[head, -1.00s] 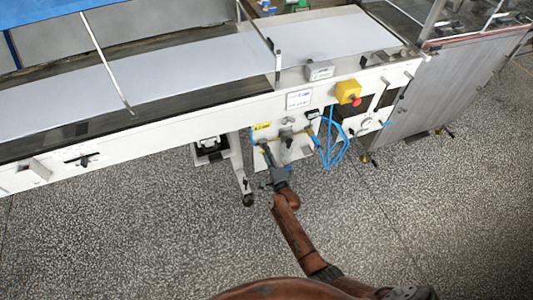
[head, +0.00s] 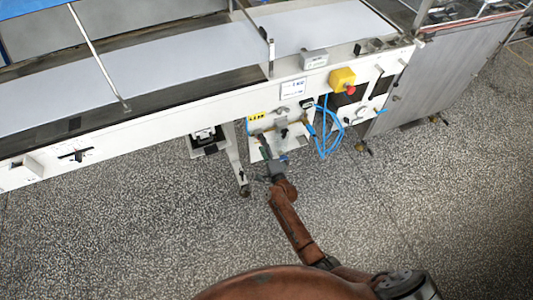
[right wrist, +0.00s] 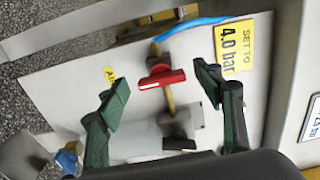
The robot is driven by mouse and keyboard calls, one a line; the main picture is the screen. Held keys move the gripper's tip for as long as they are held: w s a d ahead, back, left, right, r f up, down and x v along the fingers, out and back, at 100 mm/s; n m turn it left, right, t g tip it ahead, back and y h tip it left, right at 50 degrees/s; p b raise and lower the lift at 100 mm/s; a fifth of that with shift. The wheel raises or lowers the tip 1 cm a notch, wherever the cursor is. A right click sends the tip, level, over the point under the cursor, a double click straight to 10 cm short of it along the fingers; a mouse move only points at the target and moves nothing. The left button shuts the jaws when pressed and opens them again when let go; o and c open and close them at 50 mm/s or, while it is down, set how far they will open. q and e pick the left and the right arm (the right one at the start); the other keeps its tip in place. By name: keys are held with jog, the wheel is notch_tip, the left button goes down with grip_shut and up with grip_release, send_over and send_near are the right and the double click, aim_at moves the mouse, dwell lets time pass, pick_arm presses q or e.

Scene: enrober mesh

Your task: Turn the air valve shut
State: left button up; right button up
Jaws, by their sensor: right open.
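The air valve shows a red handle (right wrist: 163,79) in the right wrist view, on a brass pipe (right wrist: 169,101) in front of a white panel (right wrist: 75,95). The handle lies across the pipe. My right gripper (right wrist: 160,75) is open, with one green finger on each side of the handle in the picture. The fingers look apart from the handle, and nothing is held. In the head view my right gripper (head: 264,149) is at the panel below the conveyor, and the handle cannot be made out there. My left gripper is not in view.
A yellow "SET TO 4.0 bar" label (right wrist: 234,47) and a blue hose (right wrist: 190,27) are near the valve. A grey fitting (right wrist: 187,118) sits on the pipe below the handle. Blue hoses (head: 326,135) and a yellow emergency-stop box (head: 342,79) are to the right. The floor in front is clear.

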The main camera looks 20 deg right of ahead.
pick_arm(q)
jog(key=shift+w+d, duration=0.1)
pick_arm(e)
jog(key=s, duration=1.1)
jog(key=shift+d, duration=0.15)
jog(key=s+d+f+n+g+p, duration=0.3)
jog(key=s+f+n+g+p, duration=0.6)
jog(key=s+f, duration=2.05)
pick_arm(q)
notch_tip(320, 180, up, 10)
jog(key=p, duration=0.2)
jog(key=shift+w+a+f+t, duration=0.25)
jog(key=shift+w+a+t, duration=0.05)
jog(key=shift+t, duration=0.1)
pick_arm(e)
jog(key=s+d+f+n+g, duration=0.2)
jog(key=s+n+g, duration=0.1)
jog(key=s, duration=0.9)
jog(key=s+d+f+n+g, duration=0.2)
jog(key=s+d+f+n, duration=0.1)
jog(key=s, duration=1)
jog(key=s+d+f+n+g, duration=0.3)
jog(key=s+n, duration=0.1)
jog(key=s, duration=0.8)
jog(key=shift+s+g+h, duration=0.3)
jog(key=shift+s+h, duration=0.1)
